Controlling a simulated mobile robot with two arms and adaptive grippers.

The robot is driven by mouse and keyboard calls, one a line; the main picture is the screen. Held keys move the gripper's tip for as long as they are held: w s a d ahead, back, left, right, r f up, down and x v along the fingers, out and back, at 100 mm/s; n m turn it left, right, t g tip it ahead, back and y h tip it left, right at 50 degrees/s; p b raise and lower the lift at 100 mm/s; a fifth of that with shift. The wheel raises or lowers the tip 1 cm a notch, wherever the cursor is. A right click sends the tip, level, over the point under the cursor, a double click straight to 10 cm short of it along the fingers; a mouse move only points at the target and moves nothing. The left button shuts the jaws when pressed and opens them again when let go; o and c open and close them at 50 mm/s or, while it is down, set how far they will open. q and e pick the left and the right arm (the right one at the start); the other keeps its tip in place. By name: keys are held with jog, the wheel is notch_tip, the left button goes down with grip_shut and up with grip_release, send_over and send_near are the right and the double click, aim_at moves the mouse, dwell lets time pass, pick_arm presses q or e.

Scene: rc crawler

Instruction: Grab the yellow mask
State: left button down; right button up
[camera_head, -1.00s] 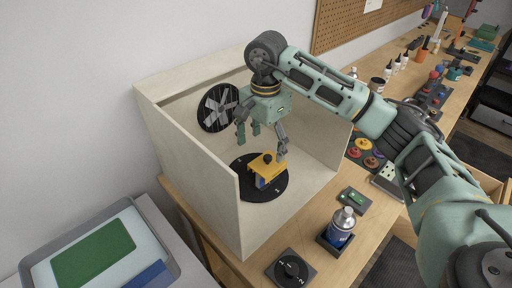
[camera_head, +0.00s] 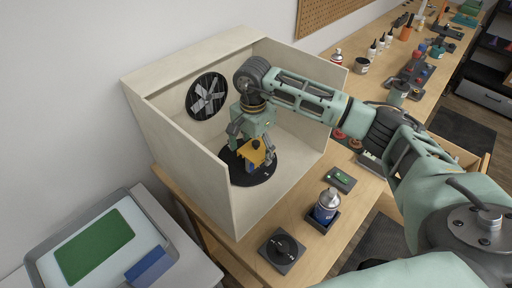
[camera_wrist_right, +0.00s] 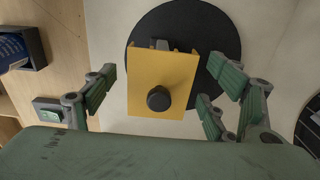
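The yellow mask (camera_head: 252,152) sits on a round black turntable (camera_head: 238,176) inside an open-topped, open-fronted pale box. In the right wrist view the yellow mask (camera_wrist_right: 150,82) is a flat plate with a round black knob (camera_wrist_right: 159,98) on it. My right gripper (camera_head: 252,158) is right above and around the mask. In the right wrist view its fingers (camera_wrist_right: 158,88) are spread on both sides of the mask, with gaps between. My left gripper is out of view; a pale green arm part shows at the bottom edge.
Pale box walls (camera_head: 180,155) stand close around my right gripper, with a fan (camera_head: 207,96) at the back. A tray (camera_head: 172,250) lies at lower left.

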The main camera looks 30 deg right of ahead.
jog(key=c, duration=1.1)
jog(key=shift+o, duration=0.2)
jog(key=shift+r, duration=0.1)
